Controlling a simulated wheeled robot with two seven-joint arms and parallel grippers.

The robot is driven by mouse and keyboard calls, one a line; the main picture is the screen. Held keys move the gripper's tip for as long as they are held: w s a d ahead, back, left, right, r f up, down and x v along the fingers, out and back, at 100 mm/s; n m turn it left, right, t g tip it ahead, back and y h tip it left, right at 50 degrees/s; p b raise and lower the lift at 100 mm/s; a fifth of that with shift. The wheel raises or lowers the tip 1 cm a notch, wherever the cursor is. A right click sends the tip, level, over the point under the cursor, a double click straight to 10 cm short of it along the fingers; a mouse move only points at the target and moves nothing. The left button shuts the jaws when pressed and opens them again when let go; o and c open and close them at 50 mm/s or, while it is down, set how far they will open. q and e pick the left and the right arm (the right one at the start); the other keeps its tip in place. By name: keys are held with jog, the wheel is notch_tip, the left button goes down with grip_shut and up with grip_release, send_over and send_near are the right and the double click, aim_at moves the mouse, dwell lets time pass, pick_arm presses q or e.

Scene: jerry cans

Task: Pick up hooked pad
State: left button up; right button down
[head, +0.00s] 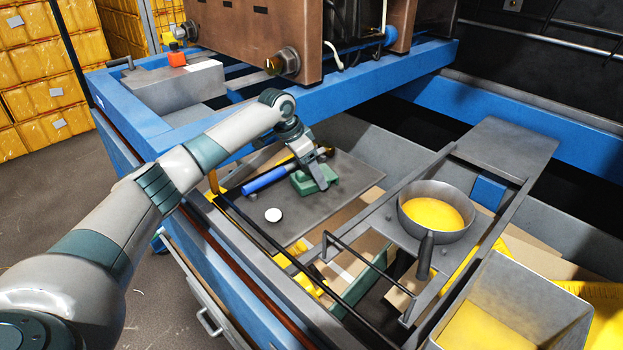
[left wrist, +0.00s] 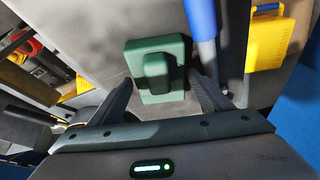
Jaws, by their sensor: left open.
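The task's hooked pad appears to be the green block-like piece (head: 308,183) on the grey tray (head: 352,176). In the left wrist view the green pad (left wrist: 143,62) shows a raised, darker green part on top. My left gripper (head: 317,178) is over the pad in the head view. In the left wrist view its two open fingers (left wrist: 162,95) point toward the pad, one near each side of its lower end. I cannot tell whether they touch it. My right gripper is not in view.
A blue-handled tool (head: 266,179) lies close beside the pad. A white disc (head: 273,215) is nearer on the tray. A pan of yellow liquid (head: 434,212) and a black rail (head: 350,262) stand to the right. A brown machine (head: 255,45) overhangs behind.

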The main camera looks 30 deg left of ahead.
pick_arm(q)
jog(key=c, duration=0.8)
jog(key=shift+o, duration=0.2)
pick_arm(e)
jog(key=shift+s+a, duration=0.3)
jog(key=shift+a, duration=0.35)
pick_arm(q)
jog(key=shift+r, duration=0.1)
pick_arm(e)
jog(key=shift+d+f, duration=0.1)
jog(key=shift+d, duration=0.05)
